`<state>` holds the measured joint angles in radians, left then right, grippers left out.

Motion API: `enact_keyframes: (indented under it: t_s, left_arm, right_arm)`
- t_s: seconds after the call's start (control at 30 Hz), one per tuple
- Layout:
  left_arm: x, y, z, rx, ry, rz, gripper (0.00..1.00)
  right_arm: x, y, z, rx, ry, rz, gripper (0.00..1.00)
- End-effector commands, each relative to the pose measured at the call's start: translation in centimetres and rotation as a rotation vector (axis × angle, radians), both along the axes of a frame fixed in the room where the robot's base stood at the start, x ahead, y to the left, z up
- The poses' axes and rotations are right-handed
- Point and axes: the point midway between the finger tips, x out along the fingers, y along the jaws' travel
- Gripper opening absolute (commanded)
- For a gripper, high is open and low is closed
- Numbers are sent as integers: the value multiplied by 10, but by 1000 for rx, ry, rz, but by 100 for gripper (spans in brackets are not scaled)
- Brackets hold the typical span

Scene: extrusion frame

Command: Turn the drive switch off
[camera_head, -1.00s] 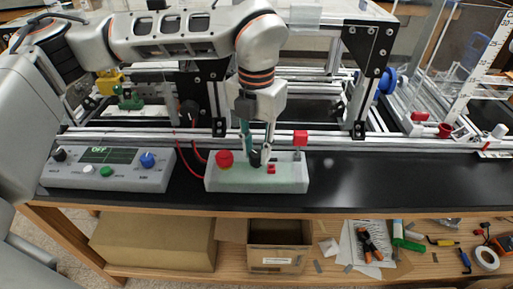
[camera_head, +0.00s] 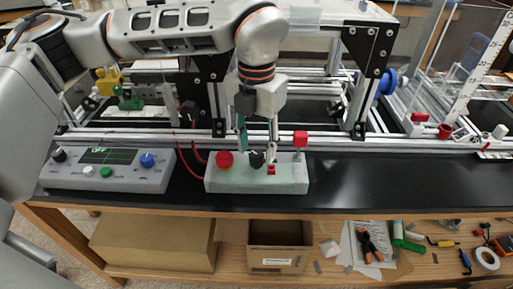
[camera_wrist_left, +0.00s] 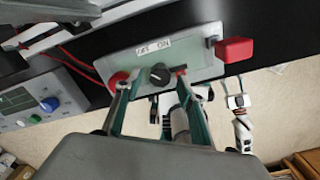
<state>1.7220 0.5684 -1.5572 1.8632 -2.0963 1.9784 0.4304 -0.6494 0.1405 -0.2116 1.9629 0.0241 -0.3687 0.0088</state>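The drive switch is a black knob (camera_head: 257,159) on the pale green control box (camera_head: 220,183) at the bench's front. In the left wrist view the knob (camera_wrist_left: 159,74) shows clearly, with an ON/OFF label (camera_wrist_left: 152,48) upside down behind it. My left gripper (camera_head: 258,150) points down over the box. Its fingers are apart, one on each side of the knob; the wrist view (camera_wrist_left: 154,88) shows space between knob and fingers. I cannot tell whether the fingertips touch the box.
A red button (camera_head: 224,160) and a small red rocker (camera_head: 271,169) flank the knob. A grey console (camera_head: 125,180) is to the left, with red cables between.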

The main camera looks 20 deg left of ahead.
Motion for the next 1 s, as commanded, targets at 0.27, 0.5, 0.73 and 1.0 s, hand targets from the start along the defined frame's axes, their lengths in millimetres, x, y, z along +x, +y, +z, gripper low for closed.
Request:
enact_keyframes:
  t_s: [0.27,0.5,0.73,1.0]
  left_arm:
    - [1,-1,56,-1,-6,2,39]
    - [0,0,95,0,-3,1,39]
    - [0,0,109,0,0,1,39]
    - [0,0,110,0,0,0,39]
  right_arm:
    - [0,0,0,1,-1,0,39]
    - [0,1,0,2,0,0,39]
    - [0,1,0,2,0,0,39]
    - [0,1,0,2,0,0,39]
